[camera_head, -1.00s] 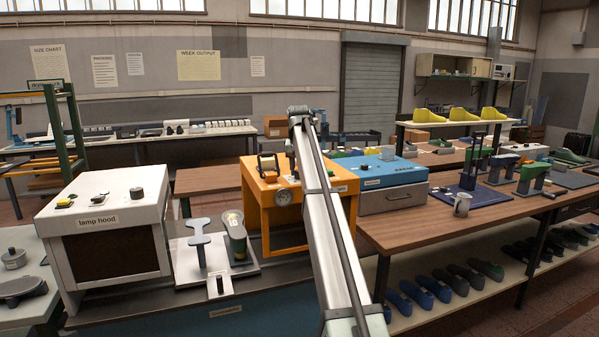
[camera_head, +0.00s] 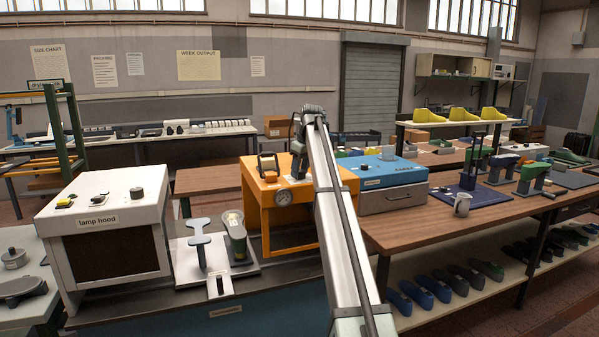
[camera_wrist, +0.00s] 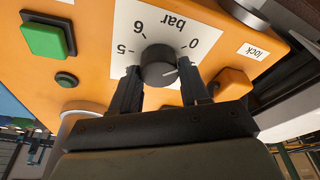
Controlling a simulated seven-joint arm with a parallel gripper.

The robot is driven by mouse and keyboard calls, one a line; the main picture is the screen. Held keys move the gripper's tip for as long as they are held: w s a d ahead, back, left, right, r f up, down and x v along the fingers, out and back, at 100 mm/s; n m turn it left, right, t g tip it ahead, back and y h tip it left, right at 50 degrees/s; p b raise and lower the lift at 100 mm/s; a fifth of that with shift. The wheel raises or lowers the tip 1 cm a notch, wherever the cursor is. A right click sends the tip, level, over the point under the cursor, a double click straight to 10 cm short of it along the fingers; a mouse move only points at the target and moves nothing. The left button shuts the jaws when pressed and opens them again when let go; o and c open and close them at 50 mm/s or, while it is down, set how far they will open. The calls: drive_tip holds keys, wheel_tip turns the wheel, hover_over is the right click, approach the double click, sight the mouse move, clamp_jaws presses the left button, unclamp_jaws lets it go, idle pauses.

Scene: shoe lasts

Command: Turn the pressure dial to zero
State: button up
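The pressure dial (camera_wrist: 159,68) is a dark round knob on a white "bar" scale plate, which appears upside down in the wrist view. Its white pointer line points right, toward the side with the 0 mark but a little below that numeral. My gripper (camera_wrist: 159,80) has one finger on each side of the dial, and both seem to touch it. In the head view my gripper (camera_head: 298,155) is over the top of the orange press box (camera_head: 270,212). My arm hides the dial there.
A green square button (camera_wrist: 47,40), a small dark green button (camera_wrist: 66,80) and a "lock" label (camera_wrist: 252,51) are near the dial. The white lamp hood (camera_head: 110,235) and blue box (camera_head: 385,172) stand either side.

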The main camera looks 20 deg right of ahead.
drive_tip(key=o, duration=0.3)
drive_tip(key=shift+r, duration=0.1)
drive_tip(key=shift+w+a+v, duration=0.1)
drive_tip(key=shift+w+v, duration=0.05)
drive_tip(key=shift+v, duration=0.65)
drive_tip(key=shift+w+a+v, duration=0.1)
drive_tip(key=shift+w+v, duration=0.05)
drive_tip(key=shift+v, duration=0.6)
drive_tip(key=shift+w+a+v, duration=0.1)
drive_tip(key=shift+w+v, duration=0.1)
drive_tip(key=shift+v, duration=0.6)
drive_tip(key=shift+r, duration=0.1)
